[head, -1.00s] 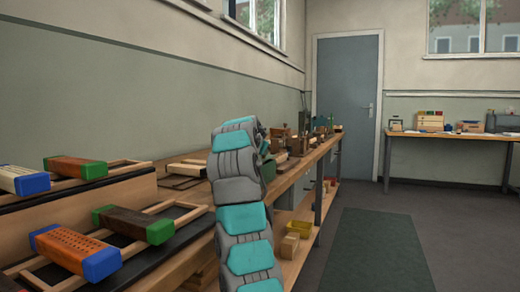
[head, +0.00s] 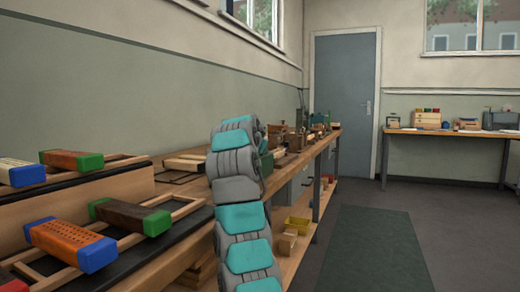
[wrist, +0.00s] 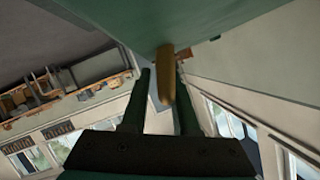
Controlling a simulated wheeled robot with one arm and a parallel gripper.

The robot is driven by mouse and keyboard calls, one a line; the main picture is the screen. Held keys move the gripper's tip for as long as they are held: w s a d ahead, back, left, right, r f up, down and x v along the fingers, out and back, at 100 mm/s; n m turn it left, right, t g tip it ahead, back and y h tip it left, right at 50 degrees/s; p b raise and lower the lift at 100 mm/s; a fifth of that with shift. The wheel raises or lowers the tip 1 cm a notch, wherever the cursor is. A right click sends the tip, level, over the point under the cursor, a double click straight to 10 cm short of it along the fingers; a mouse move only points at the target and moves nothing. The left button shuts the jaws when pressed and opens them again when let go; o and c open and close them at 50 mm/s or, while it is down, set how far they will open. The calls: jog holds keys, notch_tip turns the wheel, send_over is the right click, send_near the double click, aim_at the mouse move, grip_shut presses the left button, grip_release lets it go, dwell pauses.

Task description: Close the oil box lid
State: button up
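In the wrist view a broad dark green panel (wrist: 190,20), which looks like part of the oil box, fills the top. A brass-coloured tab (wrist: 167,80) sticks out from it. My gripper (wrist: 163,72) has its two dark fingers apart, one on each side of the tab; a gap shows on the left, and I cannot tell whether the right finger touches it. In the head view a green box (head: 266,164) shows partly behind my arm on the bench. My gripper is hidden there, and the lid's angle cannot be told.
The long wooden bench (head: 184,262) runs along the left wall. Brush blocks, including an orange one (head: 68,243) and a dark brown one (head: 131,216), lie on wooden racks nearby. A yellow bin (head: 298,226) sits on the lower shelf. The floor right of the bench, with a green mat (head: 375,250), is clear.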

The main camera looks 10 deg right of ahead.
jog(key=b+v, duration=0.3)
jog(key=v, duration=0.4)
jog(key=shift+s, duration=0.35)
jog(key=shift+a+r, duration=0.1)
jog(key=shift+a, duration=0.05)
